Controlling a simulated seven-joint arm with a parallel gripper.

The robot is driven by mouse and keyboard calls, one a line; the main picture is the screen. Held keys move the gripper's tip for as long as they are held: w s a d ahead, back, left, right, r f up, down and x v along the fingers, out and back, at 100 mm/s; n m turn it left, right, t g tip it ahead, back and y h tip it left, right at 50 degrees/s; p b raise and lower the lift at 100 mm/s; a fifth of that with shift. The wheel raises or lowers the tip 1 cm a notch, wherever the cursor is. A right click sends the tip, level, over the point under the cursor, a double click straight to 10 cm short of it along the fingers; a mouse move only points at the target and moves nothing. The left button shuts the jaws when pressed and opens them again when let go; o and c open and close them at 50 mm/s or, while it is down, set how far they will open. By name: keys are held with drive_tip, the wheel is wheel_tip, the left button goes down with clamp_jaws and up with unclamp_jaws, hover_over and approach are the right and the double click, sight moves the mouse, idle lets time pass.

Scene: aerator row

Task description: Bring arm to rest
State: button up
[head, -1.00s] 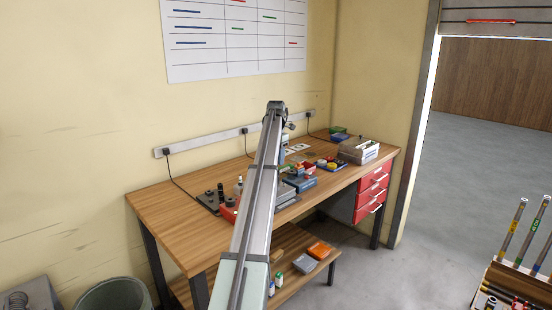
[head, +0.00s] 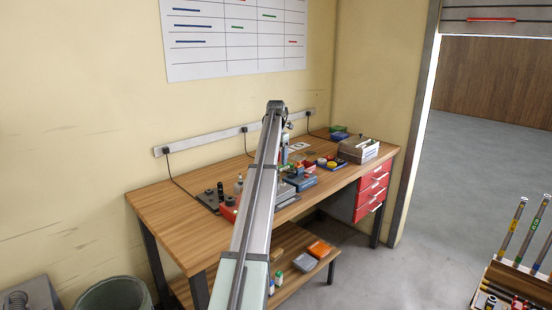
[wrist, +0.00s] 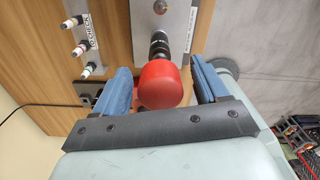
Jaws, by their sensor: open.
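My gripper (wrist: 162,88) shows in the wrist view with its two blue-padded fingers spread apart, one on each side of a round red knob (wrist: 160,84). The fingers look apart from the knob, with a gap on both sides. The knob sits at the end of a dark ribbed stem in front of a metal plate (wrist: 176,14). In the head view my arm reaches over the wooden workbench (head: 160,207), and the gripper's fingers cannot be made out there.
A strip labelled "TO CHECK" (wrist: 92,30) holds several small white-bodied pieces at the upper left of the wrist view. The bench also carries a grey box (head: 358,151) and blue bins (head: 301,182). Red drawers (head: 371,193) hang under its right end.

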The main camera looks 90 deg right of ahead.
drive_tip(key=m, duration=0.8)
drive_tip(key=shift+r, duration=0.1)
drive_tip(key=m, duration=0.9)
drive_tip(key=shift+m, duration=0.3)
drive_tip(key=m, duration=1.2)
drive_tip(key=shift+m, duration=0.3)
drive_tip(key=m, duration=0.4)
